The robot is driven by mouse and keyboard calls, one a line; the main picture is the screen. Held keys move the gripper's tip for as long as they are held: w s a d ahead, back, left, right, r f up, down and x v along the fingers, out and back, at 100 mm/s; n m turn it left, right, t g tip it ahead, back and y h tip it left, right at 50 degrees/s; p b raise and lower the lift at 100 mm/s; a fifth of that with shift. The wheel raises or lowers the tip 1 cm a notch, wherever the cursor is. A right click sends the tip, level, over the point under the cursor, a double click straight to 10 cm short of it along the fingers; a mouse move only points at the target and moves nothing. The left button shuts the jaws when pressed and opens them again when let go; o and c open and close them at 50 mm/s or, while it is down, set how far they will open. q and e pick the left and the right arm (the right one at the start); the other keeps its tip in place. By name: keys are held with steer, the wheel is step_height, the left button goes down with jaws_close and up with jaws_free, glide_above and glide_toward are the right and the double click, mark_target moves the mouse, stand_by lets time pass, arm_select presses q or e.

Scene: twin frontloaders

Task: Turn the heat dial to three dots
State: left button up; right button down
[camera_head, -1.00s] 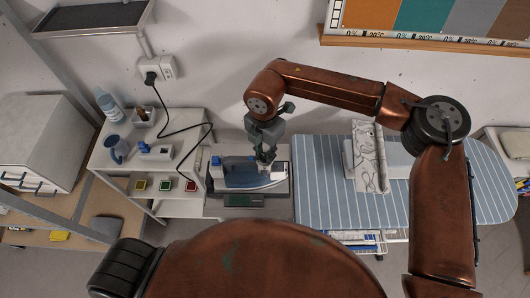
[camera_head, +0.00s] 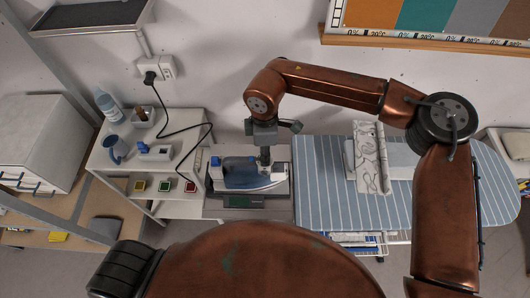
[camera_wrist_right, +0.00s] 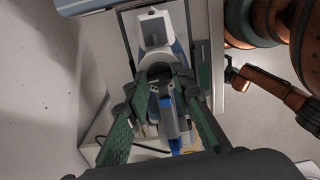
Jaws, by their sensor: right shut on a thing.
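The blue and white iron (camera_head: 240,176) sits on its grey stand on the right part of the white shelf unit. My right gripper (camera_head: 265,160) reaches down onto its right part from above. In the right wrist view, the green-padded fingers of my right gripper (camera_wrist_right: 161,84) are shut on a dark round part on top of the iron (camera_wrist_right: 169,112), which appears to be the heat dial (camera_wrist_right: 160,72). The dial's dot marks cannot be read in either view. My left gripper is not in view.
A striped ironing board (camera_head: 318,190) stands to the right with a patterned cloth (camera_head: 372,165) on a sleeve board. A black cord runs from the wall socket (camera_head: 162,68) towards the iron.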

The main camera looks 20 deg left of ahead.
steer(key=shift+m, duration=0.6)
steer(key=c, duration=1.7)
jaws_free()
steer(key=shift+o, duration=0.2)
steer(key=shift+r, duration=0.1)
step_height(320, 180, up, 12)
